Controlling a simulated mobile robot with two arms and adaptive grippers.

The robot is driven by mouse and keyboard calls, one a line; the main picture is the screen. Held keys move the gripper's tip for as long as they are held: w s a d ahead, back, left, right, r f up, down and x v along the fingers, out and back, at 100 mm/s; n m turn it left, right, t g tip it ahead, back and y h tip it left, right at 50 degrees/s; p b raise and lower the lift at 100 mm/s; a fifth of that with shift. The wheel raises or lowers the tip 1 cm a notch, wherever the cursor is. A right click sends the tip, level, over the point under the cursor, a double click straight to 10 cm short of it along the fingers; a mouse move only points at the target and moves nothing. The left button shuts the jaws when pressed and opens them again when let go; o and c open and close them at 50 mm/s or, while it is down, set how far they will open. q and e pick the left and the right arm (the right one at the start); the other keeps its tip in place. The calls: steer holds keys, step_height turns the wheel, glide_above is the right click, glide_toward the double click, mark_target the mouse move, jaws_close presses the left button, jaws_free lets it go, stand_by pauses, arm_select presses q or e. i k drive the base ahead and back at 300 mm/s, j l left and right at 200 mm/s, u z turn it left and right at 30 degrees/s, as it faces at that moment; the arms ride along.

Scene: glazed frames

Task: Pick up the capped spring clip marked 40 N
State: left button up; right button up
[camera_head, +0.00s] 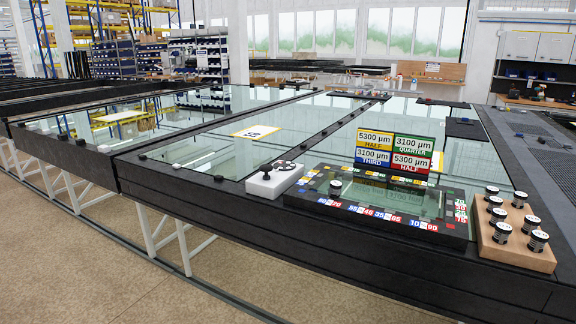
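Several small capped cylinders, which look like the spring clips, stand upright on a wooden block (500,256) at the right end of the near table edge. They have black bodies and pale tops. One clip (538,240) is at the front right, one (501,230) at the front left, and one (520,199) at the back right. Their markings are too small to read, so I cannot tell which is marked 40 N. Neither of my grippers is in view.
Left of the block lies a black-framed panel (345,208) with coloured number tags. Upright coloured signs (392,150) stand behind it. A white block (273,182) with a black knob sits further left. Glass panes (215,150) cover the long table; dark perforated surface (530,135) lies behind right.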

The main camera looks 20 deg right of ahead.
mark_target(494, 202)
steer(key=z, duration=1.9)
steer(key=u, duration=0.45)
steer(key=l+u, duration=0.25)
steer(key=l, duration=0.2)
steer(key=l+u, duration=0.2)
steer(key=l, duration=0.2)
steer(key=k+l+u, duration=0.25)
steer(key=l, duration=0.2)
steer(key=l+u, duration=0.25)
steer(key=l, duration=0.2)
